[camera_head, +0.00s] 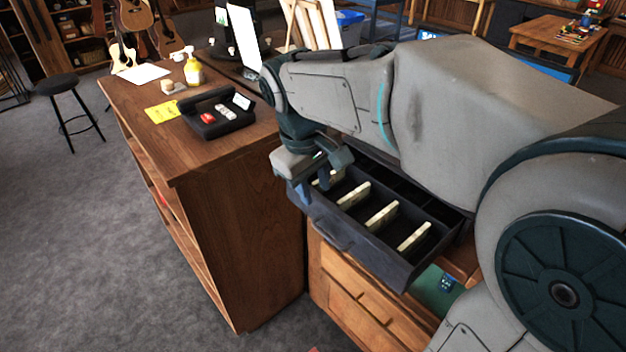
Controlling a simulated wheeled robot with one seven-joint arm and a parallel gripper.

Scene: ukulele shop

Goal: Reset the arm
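My arm reaches from the right across the picture, bent, with my gripper (322,188) hanging down at the left end of an open dark drawer (355,240). The fingers point down close to the drawer's left front corner. Two dark blue finger parts show, but the gap between them is too small to judge. I see nothing clearly held. Whether the fingers touch the drawer wall cannot be told. The drawer holds several pale banknote stacks (382,214) in separate compartments.
A wooden counter (215,165) stands left of the drawer, with a black card terminal or tray (215,113), a yellow bottle (193,72), a yellow note (162,112) and a white sheet. A black stool (62,95) stands far left.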

